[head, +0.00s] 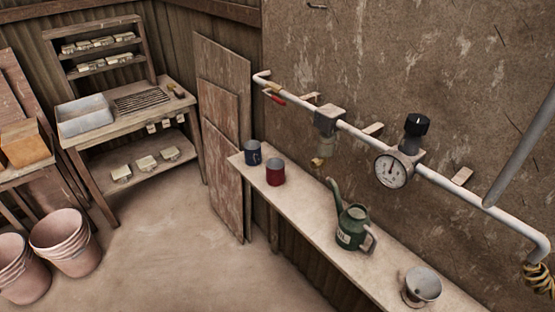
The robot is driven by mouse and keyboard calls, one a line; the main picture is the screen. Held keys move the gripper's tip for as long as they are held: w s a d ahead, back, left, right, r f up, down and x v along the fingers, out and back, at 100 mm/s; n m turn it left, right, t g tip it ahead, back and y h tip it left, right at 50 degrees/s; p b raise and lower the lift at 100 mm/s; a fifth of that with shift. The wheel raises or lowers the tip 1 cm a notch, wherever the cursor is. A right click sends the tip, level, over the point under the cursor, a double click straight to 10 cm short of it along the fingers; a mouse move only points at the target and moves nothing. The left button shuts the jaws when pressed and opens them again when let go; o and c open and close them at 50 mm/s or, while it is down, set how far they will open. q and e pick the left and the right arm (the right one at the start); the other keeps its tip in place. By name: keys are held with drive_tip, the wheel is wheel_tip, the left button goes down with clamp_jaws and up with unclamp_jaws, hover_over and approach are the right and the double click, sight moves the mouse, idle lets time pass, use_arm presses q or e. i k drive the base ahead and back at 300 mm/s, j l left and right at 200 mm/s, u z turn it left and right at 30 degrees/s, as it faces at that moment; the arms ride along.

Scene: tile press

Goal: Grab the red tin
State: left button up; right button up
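The red tin (275,174) stands upright on the narrow shelf (310,205) along the wall, near its far left end. It is a small, dark red, open-topped can. A dark blue tin (253,156) stands just behind it and to its left, close beside it. Neither of my grippers shows in the head view, so how they stand relative to the tin cannot be seen.
Above run a pale pipe (352,130), a red-handled valve (274,97) and a gauge (391,170). Boards (220,140) lean beyond the shelf's far end. The floor at centre is clear.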

sight(275, 166)
drive_tip(key=i+j+z, duration=0.15)
drive_tip(key=i+j, duration=0.25)
drive_tip(key=i+j+z, duration=0.15)
drive_tip(key=i+j, duration=0.2)
drive_tip(key=j, duration=0.25)
drive_tip(key=i+j+z, duration=0.1)
drive_tip(key=j, duration=0.25)
drive_tip(key=i+j+z, duration=0.1)
drive_tip(key=j, duration=0.25)
drive_tip(key=i+j+z, duration=0.1)
drive_tip(key=j, duration=0.25)
drive_tip(key=i, duration=0.05)
